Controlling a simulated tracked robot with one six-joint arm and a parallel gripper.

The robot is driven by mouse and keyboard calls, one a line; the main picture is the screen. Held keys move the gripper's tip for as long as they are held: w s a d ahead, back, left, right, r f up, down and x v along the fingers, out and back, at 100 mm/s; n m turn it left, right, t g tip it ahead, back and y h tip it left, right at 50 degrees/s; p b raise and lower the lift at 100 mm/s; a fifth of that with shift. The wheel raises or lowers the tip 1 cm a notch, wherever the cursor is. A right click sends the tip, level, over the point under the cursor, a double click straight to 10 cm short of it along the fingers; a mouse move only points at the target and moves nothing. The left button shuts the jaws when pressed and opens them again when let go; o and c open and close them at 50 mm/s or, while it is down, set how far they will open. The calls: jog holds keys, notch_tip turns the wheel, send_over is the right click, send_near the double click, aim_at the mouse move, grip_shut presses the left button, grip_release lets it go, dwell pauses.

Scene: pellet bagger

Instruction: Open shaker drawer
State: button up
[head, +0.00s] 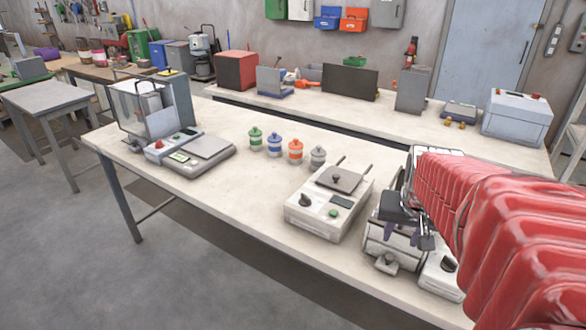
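My gripper (402,234) hangs at the end of my red-sleeved arm on the right of the head view. Its two dark fingertips point down with a gap between them, so it looks open, and nothing shows in it. Just below and behind it is a grey metal unit (378,247) with a small knob or handle (387,263) low on its front, which looks like the shaker drawer. Whether the fingers touch it cannot be told. A white base with a black knob (448,264) sits to its right. My arm and gripper hide much of this machine.
The pale bench (235,213) also carries a white hot-plate-like device (318,222) just left of my gripper, several lidded jars (295,152) and a balance (198,155). A second bench (236,95) with boxes runs behind. Clear bench top lies left of the hot-plate-like device.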

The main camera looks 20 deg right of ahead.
aim_at(389, 257)
jog(key=shift+f, duration=0.1)
jog(key=x, duration=1.3)
jog(key=shift+w+d+f, duration=0.1)
jog(key=shift+f, duration=0.2)
jog(key=shift+c, duration=0.4)
grip_shut()
jog(key=shift+d, duration=0.1)
dwell(0.4)
